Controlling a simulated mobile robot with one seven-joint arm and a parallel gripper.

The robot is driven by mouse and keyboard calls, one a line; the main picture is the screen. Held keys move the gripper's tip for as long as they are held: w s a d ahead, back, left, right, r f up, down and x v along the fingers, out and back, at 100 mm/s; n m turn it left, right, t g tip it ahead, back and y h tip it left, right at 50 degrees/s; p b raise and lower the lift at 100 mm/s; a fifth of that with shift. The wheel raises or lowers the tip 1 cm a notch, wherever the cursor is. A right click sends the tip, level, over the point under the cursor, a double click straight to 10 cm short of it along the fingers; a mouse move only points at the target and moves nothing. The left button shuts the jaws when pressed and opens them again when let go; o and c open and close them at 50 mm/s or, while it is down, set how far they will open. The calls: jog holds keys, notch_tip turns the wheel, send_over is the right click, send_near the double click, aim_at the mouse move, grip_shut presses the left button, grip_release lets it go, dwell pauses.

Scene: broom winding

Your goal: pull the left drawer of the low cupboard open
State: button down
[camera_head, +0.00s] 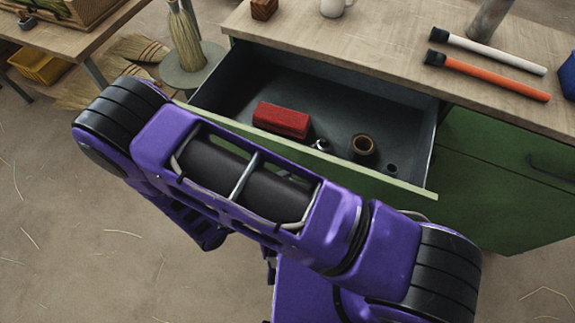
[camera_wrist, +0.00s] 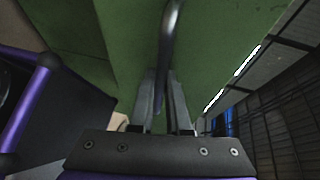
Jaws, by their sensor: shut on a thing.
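The green low cupboard (camera_head: 478,185) stands under a wooden top. Its left drawer (camera_head: 225,95) is pulled well out, and its dark inside shows. In it lie a red block (camera_head: 282,119), a brown ring-shaped piece (camera_head: 364,146) and a few small parts. In the wrist view my gripper (camera_wrist: 160,100) is shut on the dark bar handle (camera_wrist: 170,45) of the green drawer front (camera_wrist: 225,35). In the head view my purple arm crosses in front of the drawer and hides the handle and my gripper.
A white tube (camera_head: 490,52) and an orange tube (camera_head: 490,77), both with black ends, lie on the worktop (camera_head: 370,45). A broom head (camera_head: 185,40) stands on a round stand to the left. A yellow crate (camera_head: 40,67) sits under the left table. The floor (camera_head: 60,240) in front has only straw bits.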

jog(key=shift+a, duration=0.1)
jog(key=c, duration=1.2)
grip_release()
jog(key=shift+o, duration=0.2)
jog(key=shift+s, duration=0.1)
jog(key=b+v, duration=0.1)
jog(key=v, duration=1.6)
jog(key=shift+s+a+r, duration=0.1)
jog(key=shift+s, duration=0.05)
